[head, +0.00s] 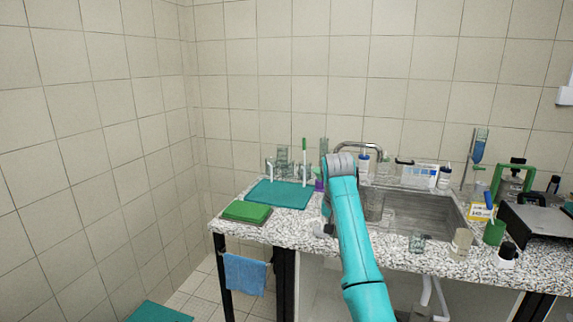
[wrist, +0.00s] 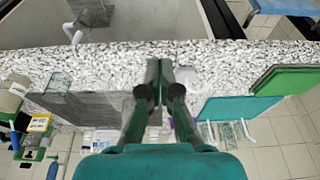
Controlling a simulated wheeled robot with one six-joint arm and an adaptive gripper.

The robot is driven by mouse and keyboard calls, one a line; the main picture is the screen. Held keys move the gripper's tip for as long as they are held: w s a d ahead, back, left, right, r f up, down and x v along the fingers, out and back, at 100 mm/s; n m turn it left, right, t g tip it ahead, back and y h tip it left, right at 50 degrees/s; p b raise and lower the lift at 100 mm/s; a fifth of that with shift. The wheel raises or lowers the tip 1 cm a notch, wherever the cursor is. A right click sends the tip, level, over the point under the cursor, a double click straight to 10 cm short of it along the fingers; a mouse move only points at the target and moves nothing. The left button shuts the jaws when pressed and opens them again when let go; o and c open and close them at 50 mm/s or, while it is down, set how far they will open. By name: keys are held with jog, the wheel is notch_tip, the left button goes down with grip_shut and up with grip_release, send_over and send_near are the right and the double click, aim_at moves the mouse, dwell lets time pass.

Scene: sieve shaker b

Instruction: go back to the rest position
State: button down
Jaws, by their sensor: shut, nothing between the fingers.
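My gripper shows in the wrist view (wrist: 166,68), with its two fingers together and nothing between them. It is over the speckled counter (wrist: 130,65), near the counter's front edge.
A steel sink (head: 425,210) lies right of my arm. A teal mat (head: 280,194) and a green stack (head: 247,212) are to its left. Glassware and a tap (head: 365,148) stand behind. Bottles, a beaker (head: 417,242) and a cup (head: 460,243) stand at right. A blue towel (head: 245,274) hangs in front.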

jog(key=s+d+f+n+t, duration=0.1)
jog(key=s+f, duration=0.3)
jog(key=f, duration=1)
jog(key=s+d+f+t, duration=0.15)
jog(key=s+f, duration=0.25)
jog(key=f, duration=0.9)
jog(key=s+f+n+t, duration=0.1)
jog(key=s+f+t, duration=0.1)
jog(key=s+f, duration=0.65)
jog(key=s+f+t, duration=0.1)
jog(key=s+f, duration=0.4)
jog(key=s, duration=0.7)
jog(key=s+d+r+t+y, duration=0.1)
jog(key=s+r+t, duration=0.1)
jog(key=s, duration=1)
jog(key=s+d+r+t, duration=0.1)
jog(key=s+r, duration=0.1)
jog(key=s, duration=1.1)
jog(key=s+r+n+t, duration=0.1)
jog(key=s+r+t, duration=0.2)
jog(key=s+r, duration=1.3)
notch_tip(320, 180, up, 4)
jog(key=shift+s+f, duration=0.2)
jog(key=shift+f, duration=0.05)
